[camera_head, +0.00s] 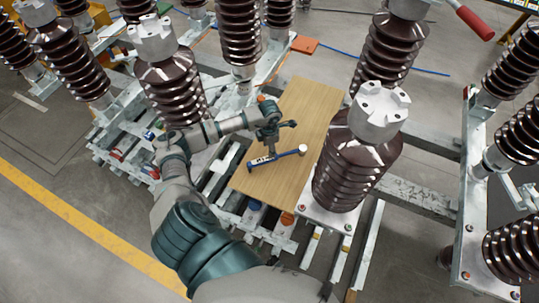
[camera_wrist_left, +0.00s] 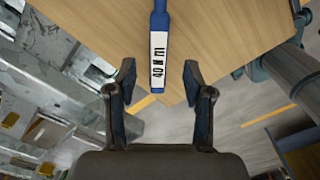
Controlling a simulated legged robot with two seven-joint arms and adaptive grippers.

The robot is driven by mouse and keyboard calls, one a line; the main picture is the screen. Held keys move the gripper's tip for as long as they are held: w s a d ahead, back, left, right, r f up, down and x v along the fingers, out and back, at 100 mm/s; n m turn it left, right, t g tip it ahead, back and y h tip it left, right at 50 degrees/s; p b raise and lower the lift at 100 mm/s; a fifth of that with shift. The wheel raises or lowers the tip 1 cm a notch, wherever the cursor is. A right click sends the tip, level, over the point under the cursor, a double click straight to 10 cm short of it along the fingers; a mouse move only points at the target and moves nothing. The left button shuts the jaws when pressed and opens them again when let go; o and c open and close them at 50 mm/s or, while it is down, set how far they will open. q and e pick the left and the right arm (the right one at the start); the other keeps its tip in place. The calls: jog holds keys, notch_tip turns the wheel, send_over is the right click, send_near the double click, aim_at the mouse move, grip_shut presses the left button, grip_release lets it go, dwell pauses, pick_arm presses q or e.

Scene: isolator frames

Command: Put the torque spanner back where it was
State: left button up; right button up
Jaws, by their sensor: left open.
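The torque spanner (camera_head: 287,155) is blue with a white label and a pale round head at its right end. It lies on a wooden board (camera_head: 312,100). In the left wrist view the handle of the torque spanner (camera_wrist_left: 159,50) shows its label, and its end lies at the board's edge. In the left wrist view my left gripper (camera_wrist_left: 159,78) is open, with a finger on each side of the handle's line and gaps to both. The spanner's head is outside that view. My right gripper is not in view.
Brown ribbed insulators stand close around the board, one (camera_head: 345,165) right beside its right edge. A metal frame (camera_head: 375,182) runs underneath and beside it. An orange plate (camera_head: 305,44) lies behind. The board's far part is clear.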

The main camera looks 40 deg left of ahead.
pick_arm(q)
notch_tip(320, 180, up, 5)
jog(key=shift+d, duration=0.1)
dwell(0.7)
